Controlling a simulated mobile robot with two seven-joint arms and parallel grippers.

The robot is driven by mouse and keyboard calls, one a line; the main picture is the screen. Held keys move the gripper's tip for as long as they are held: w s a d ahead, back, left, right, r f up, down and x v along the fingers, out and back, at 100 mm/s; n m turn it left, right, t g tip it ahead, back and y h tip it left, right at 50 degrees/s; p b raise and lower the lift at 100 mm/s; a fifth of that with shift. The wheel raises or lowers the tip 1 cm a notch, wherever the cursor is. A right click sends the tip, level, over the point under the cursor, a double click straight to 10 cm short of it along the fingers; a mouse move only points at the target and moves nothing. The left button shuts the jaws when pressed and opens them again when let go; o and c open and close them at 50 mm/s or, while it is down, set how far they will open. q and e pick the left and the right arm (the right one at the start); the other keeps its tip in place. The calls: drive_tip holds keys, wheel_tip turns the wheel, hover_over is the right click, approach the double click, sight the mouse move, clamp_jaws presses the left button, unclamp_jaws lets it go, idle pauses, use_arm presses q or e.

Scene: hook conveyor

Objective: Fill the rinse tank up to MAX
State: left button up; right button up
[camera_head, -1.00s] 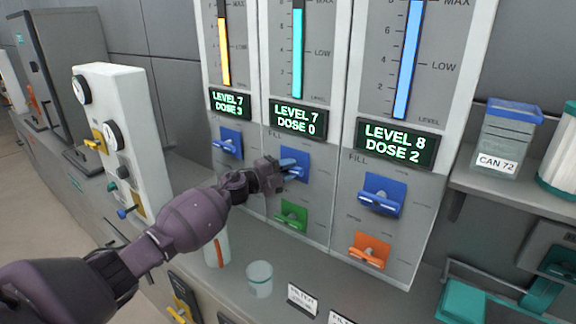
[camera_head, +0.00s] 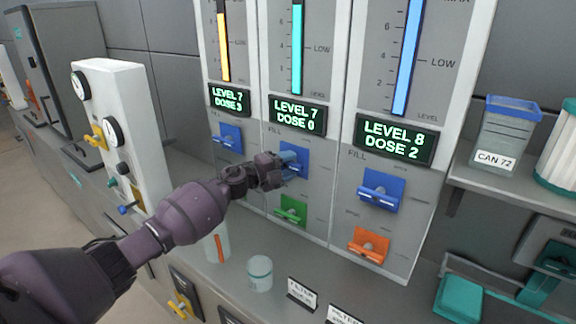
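Three tank columns stand side by side, with yellow, teal and blue level bars. The left display (camera_head: 230,100) reads LEVEL 7 DOSE 3, the middle display (camera_head: 297,115) LEVEL 7 DOSE 0, the right display (camera_head: 394,139) LEVEL 8 DOSE 2. Each column has a blue fill lever: left (camera_head: 229,137), middle (camera_head: 298,156), right (camera_head: 380,190). No tank name is readable. My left gripper (camera_head: 283,167) is at the middle blue lever and partly hides it; whether its fingers are closed on it is unclear. My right gripper is not in view.
A green lever (camera_head: 291,209) and an orange lever (camera_head: 369,245) sit below the fill levers. A lidded jar (camera_head: 260,273) stands on the counter below. A gauge panel (camera_head: 118,130) is left; a container marked CAN 72 (camera_head: 505,135) is on the right shelf.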

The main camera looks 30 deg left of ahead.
use_arm(q)
drive_tip(key=v, duration=1)
drive_tip(key=shift+s+a+b, duration=0.3)
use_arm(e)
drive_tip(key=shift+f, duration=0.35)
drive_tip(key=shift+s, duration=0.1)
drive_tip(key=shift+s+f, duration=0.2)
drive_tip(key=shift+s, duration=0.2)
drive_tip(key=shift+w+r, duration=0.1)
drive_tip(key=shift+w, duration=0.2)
